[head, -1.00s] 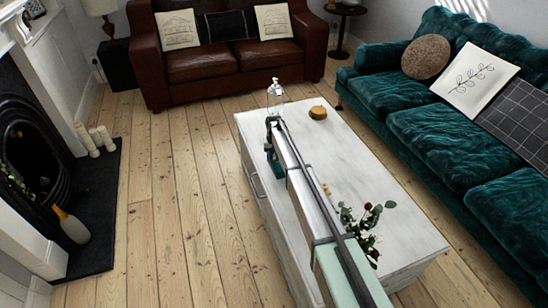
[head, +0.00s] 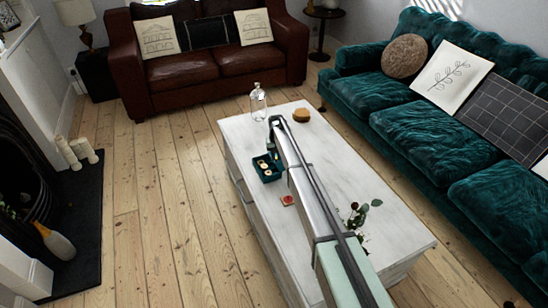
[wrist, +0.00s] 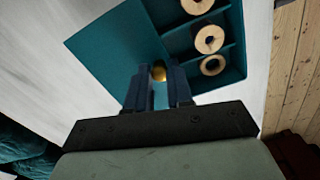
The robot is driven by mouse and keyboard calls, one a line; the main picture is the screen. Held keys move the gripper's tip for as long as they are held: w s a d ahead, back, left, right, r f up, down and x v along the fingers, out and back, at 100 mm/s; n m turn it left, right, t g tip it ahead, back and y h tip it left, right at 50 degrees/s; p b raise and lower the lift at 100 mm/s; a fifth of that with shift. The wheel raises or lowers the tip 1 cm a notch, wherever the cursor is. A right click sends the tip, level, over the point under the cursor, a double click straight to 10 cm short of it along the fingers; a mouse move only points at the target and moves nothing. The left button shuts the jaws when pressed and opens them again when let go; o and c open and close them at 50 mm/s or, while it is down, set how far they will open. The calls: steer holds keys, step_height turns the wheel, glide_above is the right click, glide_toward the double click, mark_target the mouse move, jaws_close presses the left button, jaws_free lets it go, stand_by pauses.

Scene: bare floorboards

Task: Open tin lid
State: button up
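The teal tin (head: 262,178) stands on the white table, its top partly uncovered, with pale ring-shaped things inside. In the wrist view the tin (wrist: 238,62) shows divided compartments at right. The flat teal lid (wrist: 112,48) lies to the left, off those compartments. A small gold knob (wrist: 158,72) sits between the fingertips of my gripper (wrist: 159,76), which looks shut on it. In the head view my arm hides part of the tin and the lid is hard to make out there.
The white table (head: 405,245) bears a glass bottle (head: 258,102), a round wooden piece (head: 301,115), a small red item (head: 288,200) and a flower sprig (head: 358,213). A green sofa (head: 420,120) stands right; floor is clear left of the table.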

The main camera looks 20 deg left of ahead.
mark_target(276, 158)
steer(key=o, duration=0.4)
step_height(276, 158, up, 14)
stand_by(0.7)
steer(key=shift+f, duration=0.1)
